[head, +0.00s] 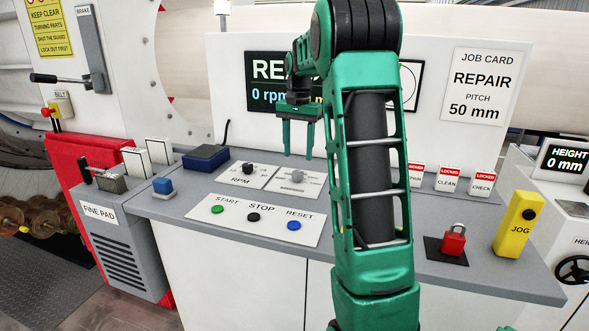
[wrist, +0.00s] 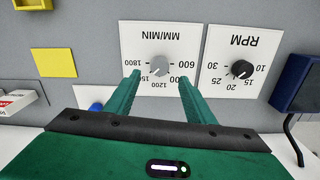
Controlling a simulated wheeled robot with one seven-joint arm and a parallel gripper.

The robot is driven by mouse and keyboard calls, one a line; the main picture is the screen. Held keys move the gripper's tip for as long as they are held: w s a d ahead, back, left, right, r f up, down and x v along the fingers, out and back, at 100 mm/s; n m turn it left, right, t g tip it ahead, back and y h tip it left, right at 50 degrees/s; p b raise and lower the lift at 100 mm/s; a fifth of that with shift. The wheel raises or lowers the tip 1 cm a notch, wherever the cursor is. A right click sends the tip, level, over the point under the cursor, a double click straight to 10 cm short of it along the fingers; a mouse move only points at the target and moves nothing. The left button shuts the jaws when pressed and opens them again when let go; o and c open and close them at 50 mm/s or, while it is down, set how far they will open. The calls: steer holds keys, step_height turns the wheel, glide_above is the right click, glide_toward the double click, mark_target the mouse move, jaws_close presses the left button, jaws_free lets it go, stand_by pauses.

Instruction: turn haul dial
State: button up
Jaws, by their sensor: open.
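The haul dial is taken to be the grey knob (head: 297,176) on the white plate right of the RPM plate. In the wrist view the grey knob (wrist: 159,66) sits on a plate marked MM/MIN, with a scale including 600, 1200 and 1800. Its pointer setting is too small to read surely. My gripper (head: 297,155) points down above this knob. In the wrist view my gripper (wrist: 161,78) is open, with one green finger on each side of the knob and nothing held. I cannot tell how far above the panel the tips are.
The black RPM knob (wrist: 241,69) is close beside. START (head: 217,209), STOP (head: 254,217) and RESET (head: 294,225) buttons lie in front. A dark blue box (head: 205,157) with a cable sits left. A red padlock (head: 453,241) and yellow JOG pendant (head: 518,222) stand right.

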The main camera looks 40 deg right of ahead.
mark_target(297, 172)
steer(key=shift+a+f, duration=0.1)
steer(key=shift+f, duration=3.1)
steer(key=c, duration=1.1)
